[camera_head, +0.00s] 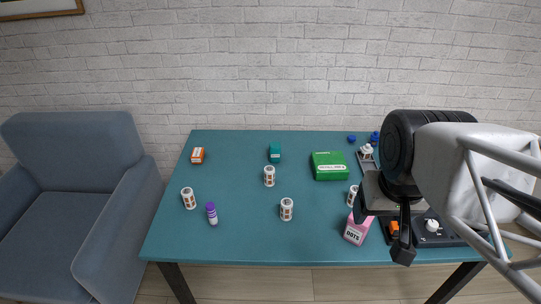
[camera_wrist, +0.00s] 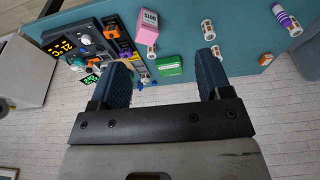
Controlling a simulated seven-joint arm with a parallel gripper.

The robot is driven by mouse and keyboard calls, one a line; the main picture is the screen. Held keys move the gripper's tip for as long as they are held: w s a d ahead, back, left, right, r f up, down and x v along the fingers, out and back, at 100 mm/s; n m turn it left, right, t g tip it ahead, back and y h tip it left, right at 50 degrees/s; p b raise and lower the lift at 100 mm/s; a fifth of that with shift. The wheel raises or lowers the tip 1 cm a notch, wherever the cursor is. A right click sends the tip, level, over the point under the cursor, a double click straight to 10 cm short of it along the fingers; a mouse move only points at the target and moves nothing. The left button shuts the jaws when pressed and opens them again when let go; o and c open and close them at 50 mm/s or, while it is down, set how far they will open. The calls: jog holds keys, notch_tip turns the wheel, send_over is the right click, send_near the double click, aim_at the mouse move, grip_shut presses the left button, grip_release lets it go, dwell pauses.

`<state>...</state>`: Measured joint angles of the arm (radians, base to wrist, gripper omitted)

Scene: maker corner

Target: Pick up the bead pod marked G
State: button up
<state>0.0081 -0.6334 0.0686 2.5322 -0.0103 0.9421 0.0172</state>
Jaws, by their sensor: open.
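Several white bead pods with brown markings stand on the teal table: one at the left (camera_head: 189,198), one at the middle back (camera_head: 269,175), one at the middle front (camera_head: 286,209) and one at the right (camera_head: 352,195), partly hidden near my gripper. Their letters are too small to read, so I cannot tell which is G. Pods also show in the wrist view (camera_wrist: 208,30). My gripper (camera_head: 384,228) is open and empty above the table's right side. Its two fingers are spread apart in the wrist view (camera_wrist: 163,72).
A pink box (camera_head: 357,230) and a green box (camera_head: 330,166) lie near my gripper. A dark device panel (camera_head: 440,236) sits at the right. The table's front centre is clear.

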jog(key=w+a+f+m+y, duration=0.3)
jog(key=w+a+m, duration=0.15)
jog(key=w, duration=0.25)
jog(key=w+a+f+m+g+y, duration=0.1)
jog(key=w+a+f+m+y, duration=0.3)
jog(key=w, duration=0.3)
jog(key=w+a+f+m+y, duration=0.3)
jog(key=w+a, duration=0.2)
jog(key=w, duration=0.2)
jog(key=w+a+f+m+t+y, duration=0.25)
jog(key=w+f+m, duration=0.35)
jog(key=w+f, duration=0.3)
jog(key=m+t+h, duration=0.2)
jog(key=m+t, duration=0.3)
jog(key=m, duration=0.3)
send_near(273, 174)
jog(key=x, duration=0.3)
jog(key=shift+w+g, duration=0.25)
jog(key=shift+w, duration=0.1)
jog(key=shift+x, duration=1.3)
jog(key=shift+x, duration=2.55)
